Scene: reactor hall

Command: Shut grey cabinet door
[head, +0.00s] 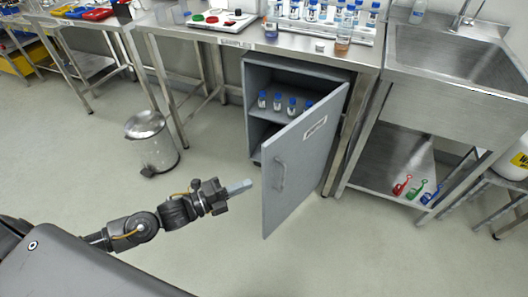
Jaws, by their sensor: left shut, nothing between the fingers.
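The grey cabinet (262,77) stands under the steel bench, and its grey door (302,165) is swung wide open toward me. The door is hinged at its right side and has a vertical handle (280,176) near its free edge and a white label near the top. Several blue-capped bottles (277,103) stand on the shelf inside; the door hides part of the interior. My left gripper (243,187) is shut and empty, just left of the door's free edge and apart from it. My right gripper is not in view.
A steel pedal bin (152,143) stands on the floor to the left. The bench (270,47) above carries bottles and trays. A sink unit (450,75) stands to the right, with coloured scoops on its lower shelf. The floor before the door is clear.

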